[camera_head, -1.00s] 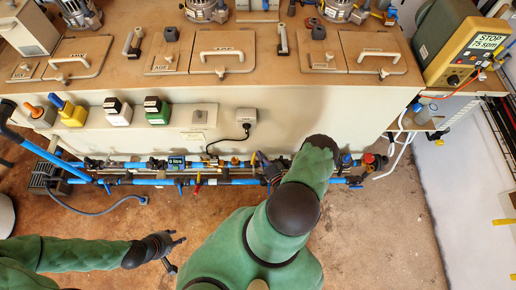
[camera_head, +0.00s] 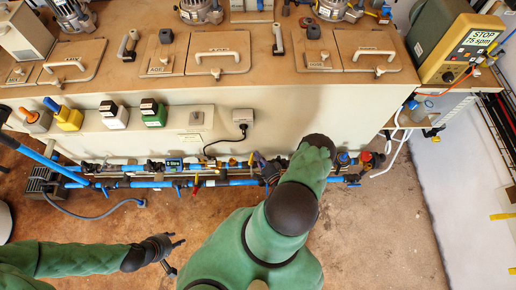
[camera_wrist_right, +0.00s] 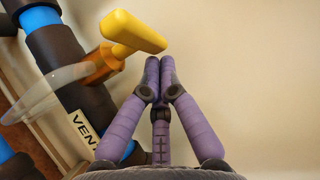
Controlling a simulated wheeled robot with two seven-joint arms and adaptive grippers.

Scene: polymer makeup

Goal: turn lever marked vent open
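In the right wrist view a yellow lever handle (camera_wrist_right: 135,32) sits on an orange stem (camera_wrist_right: 103,65) at a black and blue pipe (camera_wrist_right: 62,55). A label reading "VENT" (camera_wrist_right: 86,130) is on the pipe below it. My right gripper (camera_wrist_right: 160,66) has purple fingers whose tips are together with nothing seen between them. In the head view my right gripper (camera_head: 266,167) is at the pipes, partly hidden by my arm. My left gripper (camera_head: 177,254) is open and empty above the floor.
Blue pipes (camera_head: 150,184) with several valves run along the front of a beige cabinet (camera_head: 300,115). Switches (camera_head: 154,112) and a plug (camera_head: 243,117) are on the cabinet front. A yellow meter (camera_head: 460,45) stands at right. Brown floor (camera_head: 380,230) is open at lower right.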

